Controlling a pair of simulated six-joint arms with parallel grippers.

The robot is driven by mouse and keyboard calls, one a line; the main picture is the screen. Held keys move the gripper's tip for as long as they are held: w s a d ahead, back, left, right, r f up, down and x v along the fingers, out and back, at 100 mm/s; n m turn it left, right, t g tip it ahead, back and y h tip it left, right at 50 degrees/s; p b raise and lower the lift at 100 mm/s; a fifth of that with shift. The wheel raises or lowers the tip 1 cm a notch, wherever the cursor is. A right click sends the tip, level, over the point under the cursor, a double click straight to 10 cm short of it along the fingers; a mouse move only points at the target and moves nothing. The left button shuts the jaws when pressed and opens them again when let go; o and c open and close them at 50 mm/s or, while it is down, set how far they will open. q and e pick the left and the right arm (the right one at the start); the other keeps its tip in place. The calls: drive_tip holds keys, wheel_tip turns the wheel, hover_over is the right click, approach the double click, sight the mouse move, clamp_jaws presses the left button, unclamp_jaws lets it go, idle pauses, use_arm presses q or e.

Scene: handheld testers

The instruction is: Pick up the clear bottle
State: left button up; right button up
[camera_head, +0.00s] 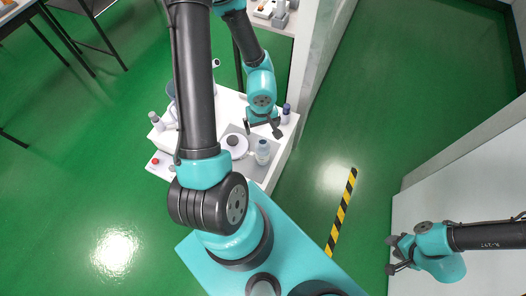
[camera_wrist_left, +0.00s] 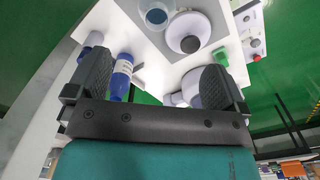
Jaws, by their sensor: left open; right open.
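The clear bottle (camera_head: 262,152) stands upright on the white bench, just in front of my left gripper (camera_head: 263,130). In the left wrist view the clear bottle (camera_wrist_left: 157,14) shows at the top edge, partly cut off, beyond the fingertips. My left gripper is open and empty, its two fingers spread wide in the left wrist view (camera_wrist_left: 155,75); it is apart from the bottle. My right gripper (camera_head: 392,256) is open and empty at the lower right, far from the bench.
A round white device with a dark centre (camera_head: 233,141) sits left of the clear bottle.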

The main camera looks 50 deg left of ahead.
sight(263, 140)
use_arm(q)
wheel_tip(263, 140, down, 9)
drive_tip(key=shift+f, duration=0.45)
idle(0.3)
drive_tip(key=shift+w+f, duration=0.15)
drive_tip(key=shift+f, duration=1.15)
drive_tip(key=shift+w+f, duration=0.1)
drive_tip(key=shift+f, duration=1.2)
drive_tip(key=c, duration=1.7)
